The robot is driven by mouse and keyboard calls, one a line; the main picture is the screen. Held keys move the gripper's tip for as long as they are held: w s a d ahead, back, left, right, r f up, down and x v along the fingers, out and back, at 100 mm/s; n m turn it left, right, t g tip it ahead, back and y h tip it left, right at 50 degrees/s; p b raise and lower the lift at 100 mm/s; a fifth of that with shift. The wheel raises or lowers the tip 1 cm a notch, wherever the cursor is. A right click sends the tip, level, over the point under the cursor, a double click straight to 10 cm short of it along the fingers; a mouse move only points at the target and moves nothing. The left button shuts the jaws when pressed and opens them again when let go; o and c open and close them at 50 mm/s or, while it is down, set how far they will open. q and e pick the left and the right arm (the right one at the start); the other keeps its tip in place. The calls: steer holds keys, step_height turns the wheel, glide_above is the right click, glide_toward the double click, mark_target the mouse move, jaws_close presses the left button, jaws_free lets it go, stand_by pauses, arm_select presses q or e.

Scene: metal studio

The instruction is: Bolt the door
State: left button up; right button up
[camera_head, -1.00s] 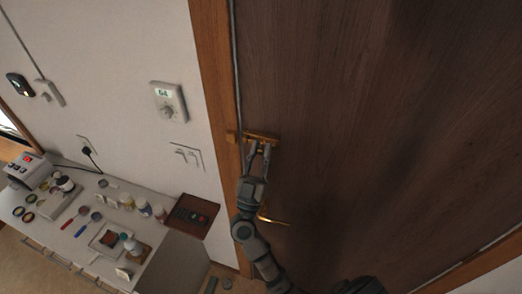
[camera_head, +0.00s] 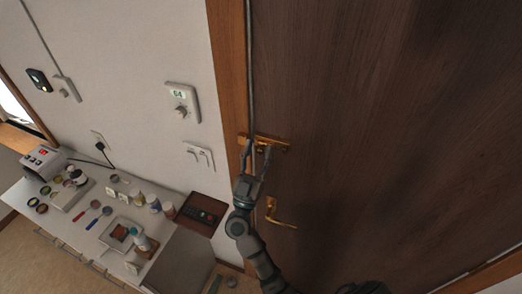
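The brown wooden door (camera_head: 390,110) fills the right side of the view and looks closed. A brass bolt (camera_head: 280,144) lies horizontally near its left edge, and its left end reaches over the door's edge at the wooden frame. My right gripper (camera_head: 259,152) is just below the bolt, its two fingers spread apart and pointing up at it. A small brass part shows between the fingertips; I cannot tell whether they touch it. A brass door handle (camera_head: 283,219) is lower on the door, right of my wrist. My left gripper is not in view.
The door surface right of the bolt is clear.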

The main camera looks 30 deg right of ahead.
steer(key=shift+a, duration=0.3)
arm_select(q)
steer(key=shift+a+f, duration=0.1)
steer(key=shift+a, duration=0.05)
arm_select(e)
steer(key=v, duration=1.2)
steer(key=shift+d, duration=0.1)
steer(key=shift+w, duration=0.1)
